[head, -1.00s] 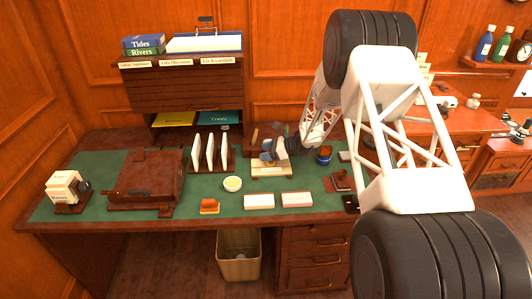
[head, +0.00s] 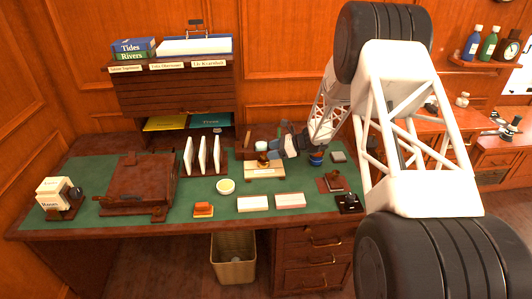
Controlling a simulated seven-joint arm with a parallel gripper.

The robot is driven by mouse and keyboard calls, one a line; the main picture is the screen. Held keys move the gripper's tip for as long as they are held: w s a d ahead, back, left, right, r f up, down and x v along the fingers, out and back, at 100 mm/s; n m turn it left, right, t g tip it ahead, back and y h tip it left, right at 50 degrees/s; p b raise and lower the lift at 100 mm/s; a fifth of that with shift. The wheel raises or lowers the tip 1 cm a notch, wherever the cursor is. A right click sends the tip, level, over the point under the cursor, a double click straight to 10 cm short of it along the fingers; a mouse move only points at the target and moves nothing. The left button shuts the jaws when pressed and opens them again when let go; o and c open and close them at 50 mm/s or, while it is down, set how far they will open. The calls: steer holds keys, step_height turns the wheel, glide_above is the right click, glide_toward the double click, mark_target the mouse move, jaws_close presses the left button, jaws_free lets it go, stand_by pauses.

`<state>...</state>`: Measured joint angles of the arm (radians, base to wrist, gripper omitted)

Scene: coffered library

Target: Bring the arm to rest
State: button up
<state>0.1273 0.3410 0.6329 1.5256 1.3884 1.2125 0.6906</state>
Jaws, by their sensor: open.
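My white arm comes down from the upper right over the desk. My gripper (head: 279,147) is at its far end, small and dark, just above the green desk top (head: 120,212). It is open, and I see nothing held in it. A wooden-handled stamp (head: 263,159) stands on a pale block (head: 264,172) just below and left of the gripper, apart from it as far as I can tell. The fingertips are small and partly blend with things behind.
A blue pot (head: 316,158) stands right of the gripper.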

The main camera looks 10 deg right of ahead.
steer(key=shift+s+d+r, duration=0.1)
steer(key=shift+d+r, duration=0.15)
steer(key=shift+d, duration=0.25)
steer(key=s+a+r+n+g+h, duration=0.1)
steer(key=s+r+n+h, duration=0.35)
steer(key=s+r, duration=0.85)
steer(key=s+r+n+g+h, duration=0.2)
steer(key=s+r+n, duration=0.5)
steer(key=s+r, duration=0.5)
steer(key=s+d+r+n+t+h, duration=0.1)
steer(key=s+d+n+h, duration=0.1)
steer(key=s, duration=0.8)
steer(key=s+d+r+n+t+h, duration=0.1)
steer(key=s+d+n+h, duration=0.1)
steer(key=s, duration=0.9)
steer(key=s+d+r+n+h, duration=0.1)
steer(key=s+n+h, duration=0.2)
steer(key=s, duration=0.7)
steer(key=shift+s+d+n+t, duration=0.15)
steer(key=shift+d+n+t, duration=0.25)
steer(key=shift+n, duration=0.45)
